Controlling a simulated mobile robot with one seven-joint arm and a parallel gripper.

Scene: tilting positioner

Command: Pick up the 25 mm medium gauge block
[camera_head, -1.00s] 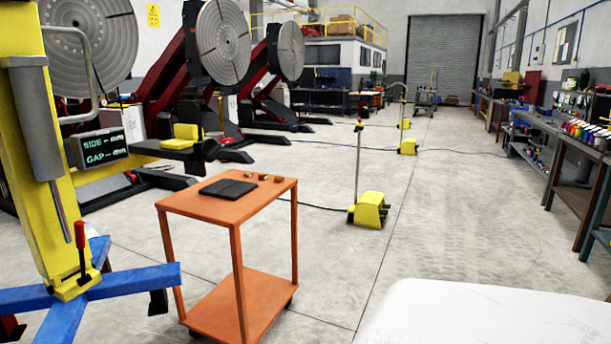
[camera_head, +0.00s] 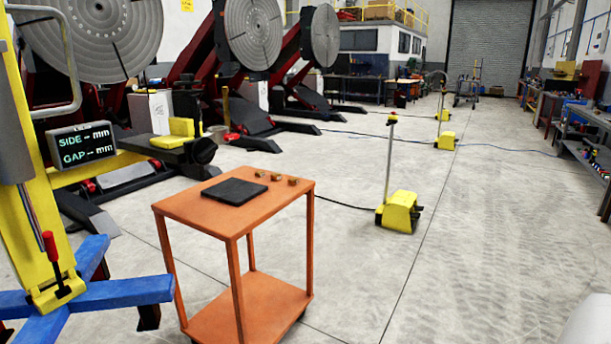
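Three small brownish gauge blocks stand in a row near the back right of an orange cart's top (camera_head: 265,208). They are a left block (camera_head: 260,173), a middle block (camera_head: 276,177) and a right block (camera_head: 293,180). They are too small here to tell which is the 25 mm medium one. A flat black plate (camera_head: 234,191) lies on the cart top to their left. My gripper is not in view.
A yellow stand with a blue base (camera_head: 100,295) and a "SIDE / GAP" display (camera_head: 82,146) stands left of the cart. A yellow pedal unit (camera_head: 399,212) with a post and cable stands behind right. The floor right of the cart is clear.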

